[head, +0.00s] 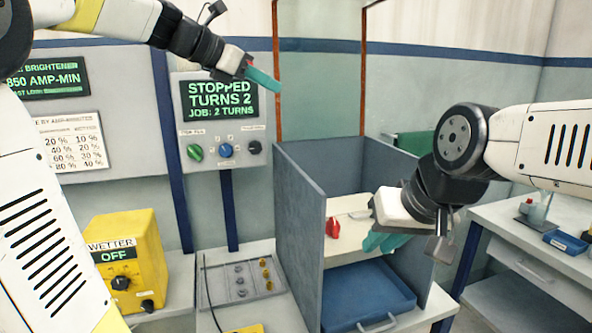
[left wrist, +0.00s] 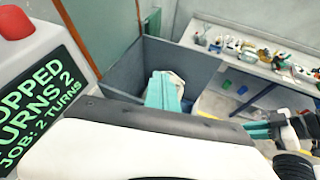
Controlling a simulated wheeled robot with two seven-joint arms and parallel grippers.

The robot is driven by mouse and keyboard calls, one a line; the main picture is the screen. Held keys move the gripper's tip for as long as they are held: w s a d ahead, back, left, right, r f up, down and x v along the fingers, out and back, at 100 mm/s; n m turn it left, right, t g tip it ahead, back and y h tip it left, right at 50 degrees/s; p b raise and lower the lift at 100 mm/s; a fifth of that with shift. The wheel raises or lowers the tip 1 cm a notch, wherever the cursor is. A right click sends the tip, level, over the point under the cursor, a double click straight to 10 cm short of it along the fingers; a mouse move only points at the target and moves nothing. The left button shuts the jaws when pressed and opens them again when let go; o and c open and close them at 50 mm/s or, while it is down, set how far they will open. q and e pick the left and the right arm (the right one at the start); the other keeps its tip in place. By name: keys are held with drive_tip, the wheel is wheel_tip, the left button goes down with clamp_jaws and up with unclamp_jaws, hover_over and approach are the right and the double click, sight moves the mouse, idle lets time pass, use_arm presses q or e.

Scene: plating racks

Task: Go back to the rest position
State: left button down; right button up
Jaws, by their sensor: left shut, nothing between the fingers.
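In the left wrist view the fingers (left wrist: 160,92) stand out above the white and black gripper body. My right gripper (head: 382,241) is lower and to the right, over the grey-walled booth, with teal fingers pointing down and left. Its finger gap is not clear from this angle.
The grey-walled booth (head: 307,225) holds a red knob (head: 333,227) and a blue tray (head: 365,295). The screen (head: 218,101) reads STOPPED, TURNS 2. A yellow wetter box (head: 125,260) reads OFF at left. A side bench (head: 535,250) stands at right.

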use_arm(q)
drive_tip(key=s+a+f+m+y, duration=0.4)
drive_tip(key=s+f+m, duration=0.7)
drive_tip(key=f+m, duration=0.1)
drive_tip(key=s+a+f+m+g+y, duration=0.1)
drive_tip(key=s+a+f+m+y, duration=0.2)
drive_tip(key=s+f+m, duration=0.9)
drive_tip(key=shift+a+f+y, duration=0.15)
drive_tip(key=shift+a+y, duration=0.25)
drive_tip(key=shift+a, duration=0.2)
use_arm(e)
drive_tip(key=shift+o, duration=0.4)
